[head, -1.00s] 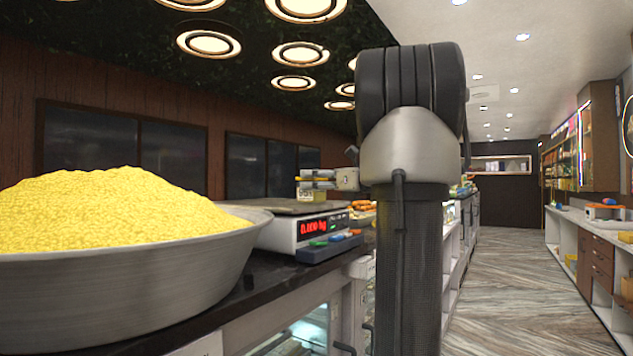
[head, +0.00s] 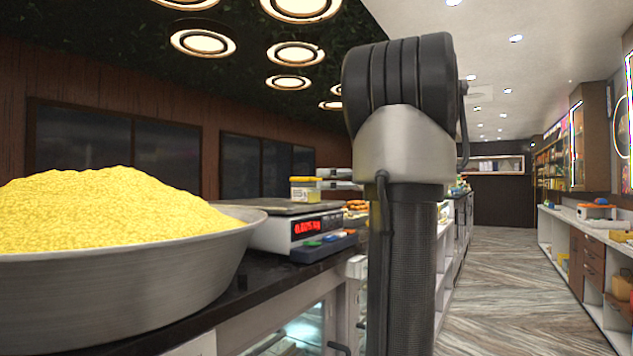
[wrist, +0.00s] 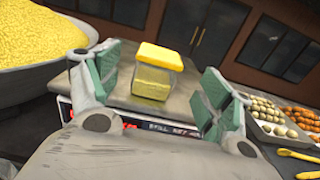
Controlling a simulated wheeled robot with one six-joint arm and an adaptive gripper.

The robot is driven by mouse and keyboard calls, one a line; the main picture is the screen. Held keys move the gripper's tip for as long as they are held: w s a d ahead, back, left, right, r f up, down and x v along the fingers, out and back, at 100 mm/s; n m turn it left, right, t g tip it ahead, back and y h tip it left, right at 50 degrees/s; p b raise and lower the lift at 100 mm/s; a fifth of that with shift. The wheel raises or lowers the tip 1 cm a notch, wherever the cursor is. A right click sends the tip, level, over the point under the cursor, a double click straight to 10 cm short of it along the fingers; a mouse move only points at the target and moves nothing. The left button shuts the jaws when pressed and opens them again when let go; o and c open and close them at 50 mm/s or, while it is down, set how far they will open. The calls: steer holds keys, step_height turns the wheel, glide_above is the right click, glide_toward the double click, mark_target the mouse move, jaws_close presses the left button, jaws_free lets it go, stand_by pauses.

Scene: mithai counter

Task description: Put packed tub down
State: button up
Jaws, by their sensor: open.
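The packed tub (wrist: 153,80) is a small clear tub with yellow contents and a yellow lid. It stands upright on the scale's grey pan (wrist: 120,90) in the wrist view. It also shows in the head view (head: 305,189) on the scale (head: 292,228), whose red display is lit. My gripper (wrist: 155,88) is open, with one green-padded finger on each side of the tub and gaps between pads and tub. In the head view my gripper (head: 341,179) is small and partly hidden behind my arm.
A large metal bowl heaped with yellow grains (head: 110,215) stands left of the scale. Trays of round sweets (wrist: 270,112) and a yellow spoon (wrist: 297,153) lie to the right. A blue-grey holder (head: 323,247) sits before the scale. The aisle floor at right is clear.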

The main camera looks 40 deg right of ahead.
steer(key=v, duration=0.5)
steer(key=shift+s, duration=0.1)
stand_by(0.4)
steer(key=s+a+f+n+g+h, duration=0.15)
steer(key=s+f+n+g, duration=0.3)
steer(key=f, duration=0.55)
steer(key=s+a+f+n+g+h, duration=0.1)
steer(key=s+f+n+g+h, duration=0.15)
steer(key=f+n, duration=0.55)
steer(key=s+a+f+n+g+h, duration=0.2)
steer(key=s+a+f+n+g, duration=0.6)
steer(key=n, duration=0.3)
steer(key=a+f+n+t, duration=0.1)
steer(key=a+n+t, duration=0.1)
steer(key=a+n, duration=0.6)
steer(key=shift+w+a, duration=0.35)
steer(key=shift+a, duration=0.65)
